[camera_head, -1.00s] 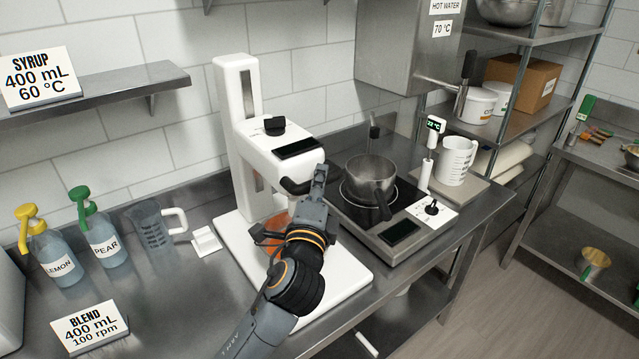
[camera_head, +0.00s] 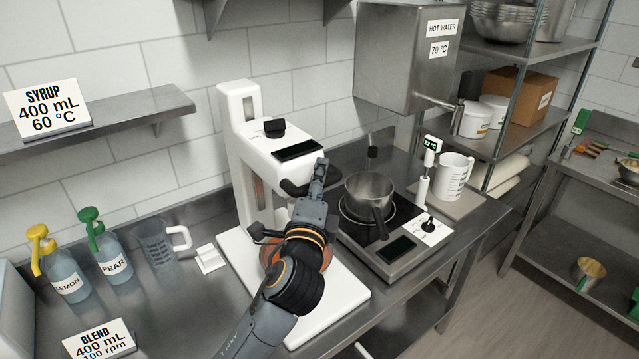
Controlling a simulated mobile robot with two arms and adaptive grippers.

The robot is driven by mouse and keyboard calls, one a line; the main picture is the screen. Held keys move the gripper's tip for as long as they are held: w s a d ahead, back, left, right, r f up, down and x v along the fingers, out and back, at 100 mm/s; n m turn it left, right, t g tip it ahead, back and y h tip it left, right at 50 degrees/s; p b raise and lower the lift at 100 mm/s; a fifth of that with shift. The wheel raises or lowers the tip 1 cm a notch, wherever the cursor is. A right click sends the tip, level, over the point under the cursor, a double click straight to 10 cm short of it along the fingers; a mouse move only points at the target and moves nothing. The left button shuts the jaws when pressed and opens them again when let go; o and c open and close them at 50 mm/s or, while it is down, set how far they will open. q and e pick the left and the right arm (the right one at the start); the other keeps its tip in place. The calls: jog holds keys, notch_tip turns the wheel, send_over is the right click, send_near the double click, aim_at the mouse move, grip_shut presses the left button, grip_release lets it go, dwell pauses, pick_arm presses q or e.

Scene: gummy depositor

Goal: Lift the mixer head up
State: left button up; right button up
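The white mixer (camera_head: 243,165) stands on the bench with its tall column and flat base. Its head (camera_head: 268,146) sticks out from the column, high on it, with a black knob and dark screen on top. A black handle (camera_head: 293,187) shows at the head's front. My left gripper (camera_head: 319,180) is at the head's front right, its fingers pointing up against or just beside the handle. I cannot tell whether its fingers are closed. An orange-tinted bowl (camera_head: 268,252) under the head is mostly hidden by my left arm. My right gripper is out of view.
A steel pot (camera_head: 369,187) sits on the hot plate (camera_head: 408,268) just right of the mixer. A clear jug (camera_head: 156,243) and syrup bottles (camera_head: 66,275) stand to the left. A hot-water box (camera_head: 398,60) hangs on the wall, behind and right. Bench space at front left is mostly clear.

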pick_arm(q)
jog(key=shift+f, duration=0.2)
jog(key=shift+s+f, duration=0.15)
jog(key=shift+s, duration=0.35)
jog(key=v, duration=1.1)
jog(key=shift+a, duration=0.1)
